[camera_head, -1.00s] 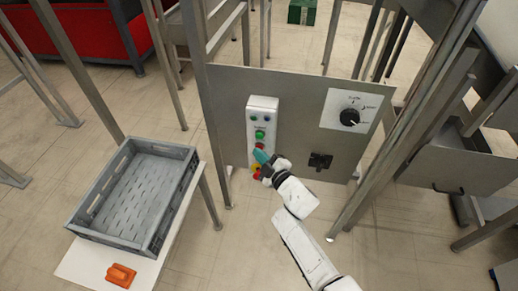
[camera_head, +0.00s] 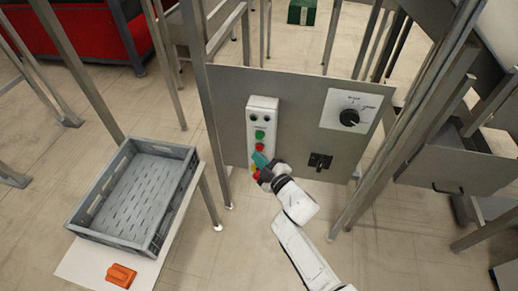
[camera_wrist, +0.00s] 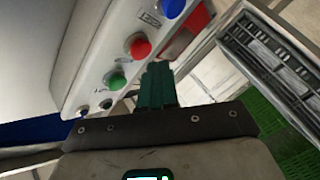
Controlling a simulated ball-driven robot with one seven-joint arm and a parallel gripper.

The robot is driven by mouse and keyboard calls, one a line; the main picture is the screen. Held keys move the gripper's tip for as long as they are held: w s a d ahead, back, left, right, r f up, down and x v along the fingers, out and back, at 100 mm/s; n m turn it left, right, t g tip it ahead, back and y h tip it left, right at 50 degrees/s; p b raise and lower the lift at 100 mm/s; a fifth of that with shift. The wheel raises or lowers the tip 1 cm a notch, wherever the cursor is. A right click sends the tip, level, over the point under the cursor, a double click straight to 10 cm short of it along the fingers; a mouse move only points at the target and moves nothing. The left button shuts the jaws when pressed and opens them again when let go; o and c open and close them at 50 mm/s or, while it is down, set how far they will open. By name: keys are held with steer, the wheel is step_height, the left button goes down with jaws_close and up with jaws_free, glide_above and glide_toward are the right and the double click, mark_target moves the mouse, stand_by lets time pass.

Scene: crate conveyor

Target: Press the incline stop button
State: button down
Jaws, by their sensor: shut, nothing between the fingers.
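A white control box (camera_head: 262,108) with a column of buttons is mounted on the grey panel. A green button (camera_head: 260,134) sits above a red button (camera_head: 259,147); both also show in the wrist view, the green one (camera_wrist: 116,80) and the red one (camera_wrist: 138,46). The labels are too small to read. My gripper (camera_head: 261,160), with teal fingers, is shut and empty, just below the red button in the head view. In the wrist view its fingertips (camera_wrist: 157,72) are beside the button row; I cannot tell whether they touch the box.
A blue button (camera_wrist: 172,8) lies beyond the red one. A rotary switch plate (camera_head: 352,109) and a black switch (camera_head: 320,161) are to the right on the panel. A grey crate (camera_head: 78,219) and an orange object (camera_head: 121,275) are on the left stand. Metal posts flank the panel.

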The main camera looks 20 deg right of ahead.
steer(key=s+a, duration=0.1)
steer(key=s, duration=0.1)
steer(key=s+a+b, duration=0.1)
steer(key=s+a, duration=0.1)
stand_by(0.4)
stand_by(0.7)
steer(key=s+d+f+m+g+h, duration=0.2)
steer(key=s+d+m+g+h, duration=0.15)
steer(key=s+d, duration=0.2)
steer(key=s+d+f+m+g+h, duration=0.25)
steer(key=s+d+m+g, duration=0.2)
steer(key=s, duration=0.25)
steer(key=s+a+r+m+g+y, duration=0.1)
steer(key=s+g, duration=0.3)
steer(key=s, duration=0.8)
steer(key=s+r+m+g+y, duration=0.1)
steer(key=s+m+g, duration=0.2)
steer(key=s, duration=0.8)
steer(key=shift+s+a+r+g+y, duration=0.25)
steer(key=shift+s+a+g+y, duration=0.15)
steer(key=shift+g, duration=0.1)
